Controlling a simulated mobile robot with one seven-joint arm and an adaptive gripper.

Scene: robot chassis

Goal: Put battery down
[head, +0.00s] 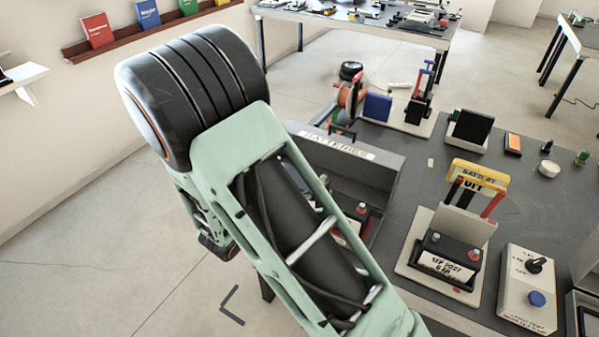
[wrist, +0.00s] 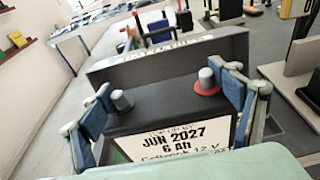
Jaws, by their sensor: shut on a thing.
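In the wrist view, my gripper (wrist: 166,108) is shut on a black battery (wrist: 158,113). Its blue finger pads press on the battery's two sides. The battery is upright, with a grey and a red terminal on top and a white label reading "JUN 2027 6 Ah". It is in front of the back wall of a grey bin (wrist: 165,55), also seen in the head view (head: 385,172) with its batteries sign. I cannot tell whether the battery's underside touches anything. In the head view, my arm hides the gripper and part of the bin.
Another battery (head: 450,257), labelled "SEP 2027", sits on a light stand (head: 407,262) with a yellow "battery out" sign (head: 478,174). A box with knobs (head: 527,285) is to its right. A blue block (head: 378,107) and a red-and-black device (head: 420,98) stand behind the bin.

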